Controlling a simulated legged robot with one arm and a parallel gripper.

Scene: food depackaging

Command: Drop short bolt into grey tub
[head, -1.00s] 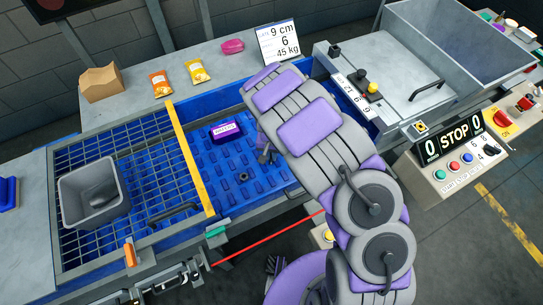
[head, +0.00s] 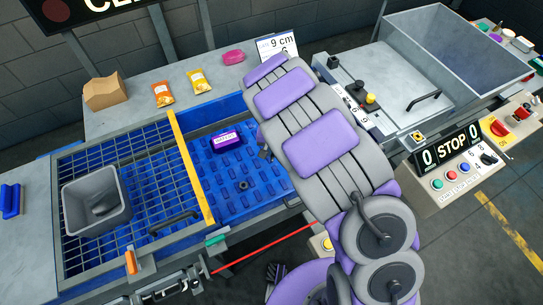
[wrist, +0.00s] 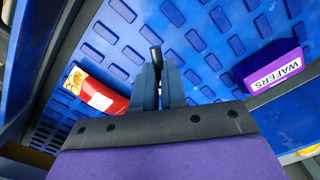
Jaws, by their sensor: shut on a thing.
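The grey tub (head: 73,207) stands on the blue grating at the left in the head view. A dark object lies inside it. My gripper (head: 265,154) hangs over the blue studded belt, right of the yellow bar, partly hidden by my arm. In the wrist view my gripper (wrist: 157,75) is shut on a short dark bolt (wrist: 156,54), whose end sticks out past the fingertips. The tub is not in the wrist view.
A purple wafers pack (head: 227,141) and a dark ring (head: 243,185) lie on the belt. The wrist view also shows a red packet (wrist: 96,92). The yellow bar (head: 190,165) separates belt and grating. Snack packets (head: 197,81) lie on the rear ledge.

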